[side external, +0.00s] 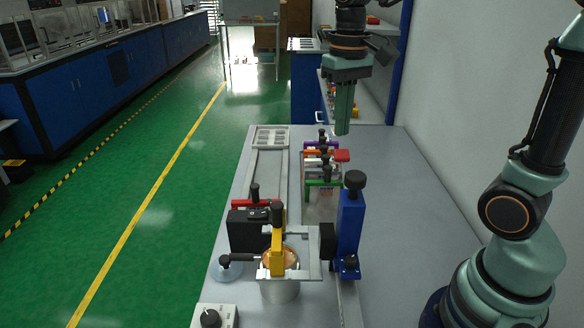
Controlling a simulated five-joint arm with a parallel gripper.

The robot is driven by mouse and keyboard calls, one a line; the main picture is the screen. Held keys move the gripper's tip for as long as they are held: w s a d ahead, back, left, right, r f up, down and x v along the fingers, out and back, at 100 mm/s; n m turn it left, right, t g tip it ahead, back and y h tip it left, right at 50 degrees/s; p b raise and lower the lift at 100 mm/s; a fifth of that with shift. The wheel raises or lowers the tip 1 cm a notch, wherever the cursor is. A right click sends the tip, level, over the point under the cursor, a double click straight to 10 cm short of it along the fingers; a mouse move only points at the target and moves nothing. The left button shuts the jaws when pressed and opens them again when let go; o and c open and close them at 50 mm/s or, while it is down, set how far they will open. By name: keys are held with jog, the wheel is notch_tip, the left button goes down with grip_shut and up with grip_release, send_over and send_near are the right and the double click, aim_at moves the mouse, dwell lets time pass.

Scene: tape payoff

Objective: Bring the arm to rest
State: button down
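My gripper (343,130) hangs upright, pointing down, above the back part of the grey work table (420,200). It is apart from the fixtures below it and nothing shows in it. Its green fingers look like one block from this side, so I cannot tell whether they are open or shut. The tape payoff fixture stands at the front of the table, with a yellow lever (277,228), a copper-coloured roll (288,258) partly hidden under it, and a blue upright block (350,222) with a black knob.
A row of coloured clamps (322,165) stands behind the fixture, below and left of my gripper. A flat grey track (265,165) runs along the left side. A control box with a dial (213,317) sits at the front. The table's right side is clear; a wall (480,90) rises beyond.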

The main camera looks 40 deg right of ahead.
jog(key=shift+s, duration=0.15)
jog(key=shift+s+a+t, duration=0.15)
jog(key=shift+s+t, duration=0.05)
jog(key=shift+t, duration=0.1)
jog(key=shift+s+a+f+n+t, duration=0.4)
jog(key=shift+s+n+t, duration=0.1)
jog(key=shift+s+t, duration=0.35)
jog(key=shift+s+a+f+n+t, duration=0.25)
jog(key=shift+s+f+n+t, duration=0.25)
jog(key=shift+s+t, duration=0.3)
jog(key=shift+s+a+f+n+t, duration=0.35)
jog(key=shift+s+n+t, duration=0.15)
jog(key=shift+s+t, duration=0.3)
